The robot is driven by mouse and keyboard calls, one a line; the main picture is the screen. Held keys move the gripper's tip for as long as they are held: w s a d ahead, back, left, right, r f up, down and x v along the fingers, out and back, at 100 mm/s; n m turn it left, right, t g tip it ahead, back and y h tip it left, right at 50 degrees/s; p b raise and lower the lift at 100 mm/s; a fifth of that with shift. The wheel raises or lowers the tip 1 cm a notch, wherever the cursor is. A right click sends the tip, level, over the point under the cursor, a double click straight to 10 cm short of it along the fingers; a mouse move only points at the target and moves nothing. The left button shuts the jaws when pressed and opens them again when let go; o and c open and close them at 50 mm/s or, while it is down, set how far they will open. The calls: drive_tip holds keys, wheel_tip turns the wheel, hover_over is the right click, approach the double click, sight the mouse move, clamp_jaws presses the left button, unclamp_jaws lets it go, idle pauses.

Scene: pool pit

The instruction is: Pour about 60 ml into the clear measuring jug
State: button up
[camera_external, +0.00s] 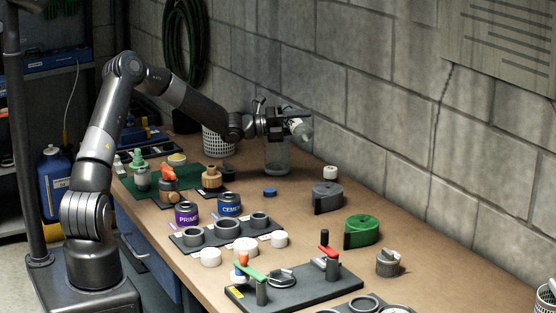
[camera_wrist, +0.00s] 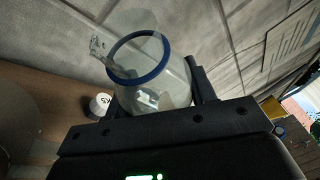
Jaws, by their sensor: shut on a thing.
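My gripper (camera_external: 284,122) is shut on a clear vessel (camera_external: 301,128), held tilted above the bench near the wall. In the wrist view this vessel (camera_wrist: 177,85) sits between the fingers, with a blue ring (camera_wrist: 142,57) around its round mouth. The clear measuring jug (camera_external: 277,157) stands upright on the bench, directly below my gripper. The gripper hides part of its top. A small clear, glinting shape (camera_wrist: 97,46) shows beside the blue ring; I cannot tell whether it is liquid. The liquid level in the jug cannot be read.
A blue cap (camera_external: 270,191) lies in front of the jug. A white basket (camera_external: 217,142) stands to the left, a grey tape holder (camera_external: 327,196) and green one (camera_external: 361,231) to the right. The block wall (camera_external: 365,100) is close behind. Tins and fittings crowd the front.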

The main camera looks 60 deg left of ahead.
drive_tip(key=shift+r+m, duration=0.15)
drive_tip(key=shift+m, duration=0.15)
drive_tip(key=shift+a+f+m+g, duration=0.35)
drive_tip(key=shift+f+m+g, duration=0.2)
drive_tip(key=shift+m, duration=0.45)
drive_tip(key=shift+a+r+m+g+y, duration=0.25)
drive_tip(key=shift+m+y, duration=0.15)
drive_tip(key=shift+m, duration=0.2)
drive_tip(key=shift+a+f+m+g+y, duration=0.1)
drive_tip(key=shift+f+m+g+y, duration=0.25)
drive_tip(key=shift+f+m, duration=0.5)
drive_tip(key=shift+d+f+m+g+y, duration=0.4)
drive_tip(key=shift+f+m+y, duration=0.2)
drive_tip(key=shift+m, duration=0.45)
drive_tip(key=shift+d+m+y, duration=0.15)
drive_tip(key=shift+m+y, duration=0.3)
drive_tip(key=shift+m, duration=0.15)
drive_tip(key=shift+r+m+g+y, duration=0.35)
drive_tip(key=shift+r+m+y, duration=0.2)
drive_tip(key=shift+m+y, duration=0.15)
